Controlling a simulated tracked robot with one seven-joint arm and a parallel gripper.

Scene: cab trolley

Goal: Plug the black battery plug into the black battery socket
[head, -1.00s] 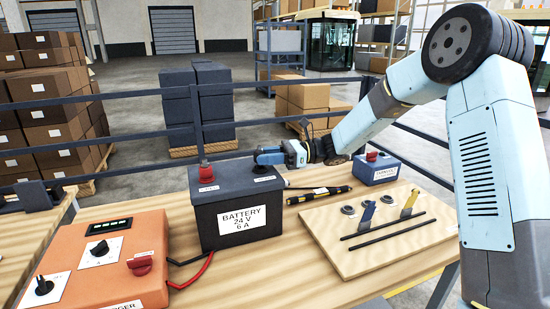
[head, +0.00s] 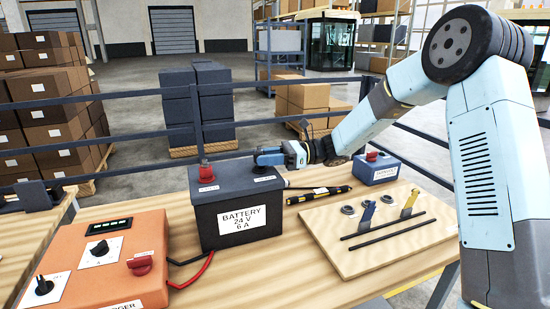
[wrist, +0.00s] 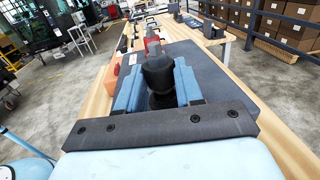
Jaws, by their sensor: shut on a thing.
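The dark battery box (head: 230,198) with a white "BATTERY 24 V 6 A" label stands on the wooden bench. My gripper (head: 268,157) is over the right part of its top. In the wrist view, the blue fingers of my gripper (wrist: 158,88) are shut on the black plug (wrist: 158,70), which stands upright between them. The black battery socket is hidden under the plug and fingers, so I cannot tell whether the plug is seated. A red plug (head: 206,172) stands on the left part of the battery top; it also shows beyond the black plug in the wrist view (wrist: 151,40).
An orange charger (head: 110,260) with knobs stands at front left, with red and black cables near the battery. A black and yellow pen-like tool (head: 318,195) lies right of the battery. A blue box (head: 376,172) and a wooden board (head: 350,262) with small parts are further right.

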